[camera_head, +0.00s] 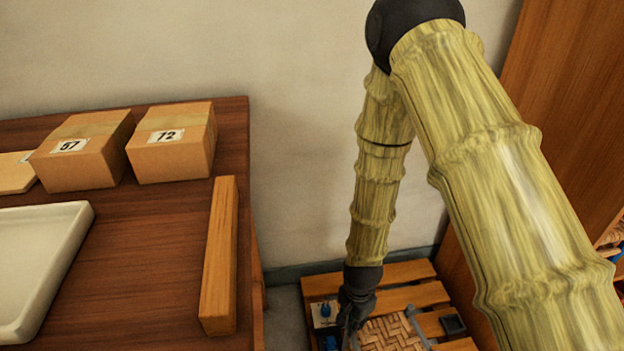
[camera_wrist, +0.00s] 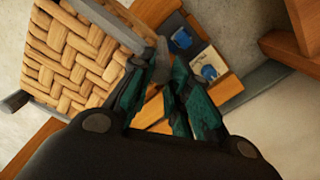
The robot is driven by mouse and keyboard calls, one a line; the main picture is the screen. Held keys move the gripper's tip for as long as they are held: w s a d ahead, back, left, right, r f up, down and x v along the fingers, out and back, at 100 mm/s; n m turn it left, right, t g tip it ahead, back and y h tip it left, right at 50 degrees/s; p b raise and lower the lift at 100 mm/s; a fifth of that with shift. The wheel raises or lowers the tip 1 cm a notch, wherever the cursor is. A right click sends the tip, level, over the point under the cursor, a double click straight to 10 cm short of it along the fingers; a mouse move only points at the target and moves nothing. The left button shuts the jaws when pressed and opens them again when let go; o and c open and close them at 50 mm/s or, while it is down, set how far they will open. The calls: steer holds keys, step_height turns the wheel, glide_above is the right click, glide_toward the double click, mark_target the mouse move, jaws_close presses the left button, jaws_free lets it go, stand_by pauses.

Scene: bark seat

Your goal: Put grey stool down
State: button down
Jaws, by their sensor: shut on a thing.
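The grey stool (camera_head: 390,334) has a woven tan seat and grey frame parts. It shows at the bottom of the head view, over a slatted wooden platform (camera_head: 405,272), and is partly cut off by the frame. In the wrist view the woven seat (camera_wrist: 72,48) fills the upper left. My gripper (camera_head: 350,318) is at the stool's left edge. In the wrist view my gripper's dark green fingers (camera_wrist: 170,88) are shut on a grey part of the stool's frame. The stool's feet are hidden, so I cannot tell whether they touch the platform.
Small blue items on a pale card (camera_head: 325,312) lie left of my gripper. A dark square object (camera_head: 453,325) is right of the stool. A brown table (camera_head: 150,240) with boxes (camera_head: 172,145), a white tray (camera_head: 40,265) and a wooden bar (camera_head: 219,260) stands left. A wooden panel (camera_head: 570,90) rises right.

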steer(key=w+d+r+n, duration=0.3)
steer(key=w+r+n, duration=0.2)
steer(key=r, duration=0.6)
steer(key=w+d+r+n, duration=0.3)
steer(key=w+r+n, duration=0.25)
steer(key=r, duration=0.45)
steer(key=s+r+p, duration=0.4)
steer(key=r+p, duration=1.2)
steer(key=p, duration=1.4)
steer(key=shift+r+p, duration=0.2)
steer(key=shift+p, duration=0.1)
